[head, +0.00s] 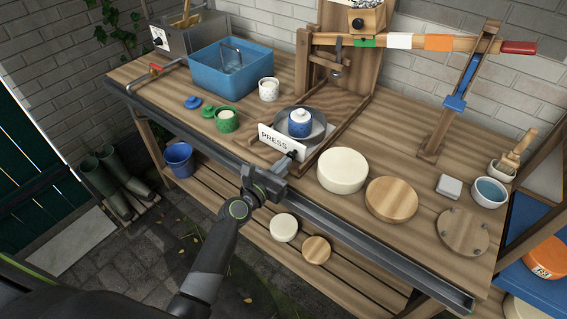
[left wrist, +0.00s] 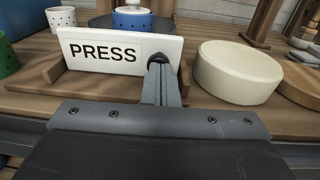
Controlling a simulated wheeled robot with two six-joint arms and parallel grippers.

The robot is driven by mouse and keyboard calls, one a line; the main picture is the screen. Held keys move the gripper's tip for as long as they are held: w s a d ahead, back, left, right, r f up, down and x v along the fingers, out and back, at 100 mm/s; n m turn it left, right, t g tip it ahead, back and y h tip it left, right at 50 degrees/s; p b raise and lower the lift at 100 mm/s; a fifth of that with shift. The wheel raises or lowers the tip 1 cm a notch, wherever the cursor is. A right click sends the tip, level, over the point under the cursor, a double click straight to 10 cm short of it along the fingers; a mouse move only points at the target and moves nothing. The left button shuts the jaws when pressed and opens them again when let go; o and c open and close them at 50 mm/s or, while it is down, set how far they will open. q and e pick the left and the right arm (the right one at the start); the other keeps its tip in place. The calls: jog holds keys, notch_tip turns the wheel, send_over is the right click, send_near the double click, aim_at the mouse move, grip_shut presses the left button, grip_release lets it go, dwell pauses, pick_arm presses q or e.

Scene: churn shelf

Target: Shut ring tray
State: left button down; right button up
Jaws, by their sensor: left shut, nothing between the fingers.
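A white plate lettered PRESS (head: 283,143) stands upright at the front of the wooden press frame; it also shows large in the left wrist view (left wrist: 140,50). Behind it is a round dark tray (head: 318,133) with a blue and white pot (head: 300,123) in it. My left gripper (head: 291,156) is shut and empty, its tip at the lower right end of the plate. In the left wrist view the fingers (left wrist: 158,68) overlap the plate's right end; I cannot tell if they touch it. My right gripper is not in view.
A cream cheese wheel (head: 342,170) and a wooden disc (head: 391,199) lie to the right. A green cup (head: 227,120), a white cup (head: 269,89) and a blue basin (head: 229,68) stand to the left. A dark rail (head: 330,221) runs along the bench front. The wooden lever (head: 420,42) is overhead.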

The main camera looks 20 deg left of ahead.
aim_at(293, 153)
pick_arm(q)
jog(key=shift+w+d, duration=0.1)
jog(key=shift+w, duration=0.1)
jog(key=shift+x, duration=2.2)
jog(key=shift+d+r, duration=0.1)
jog(key=shift+r, duration=0.05)
jog(key=shift+s, duration=0.2)
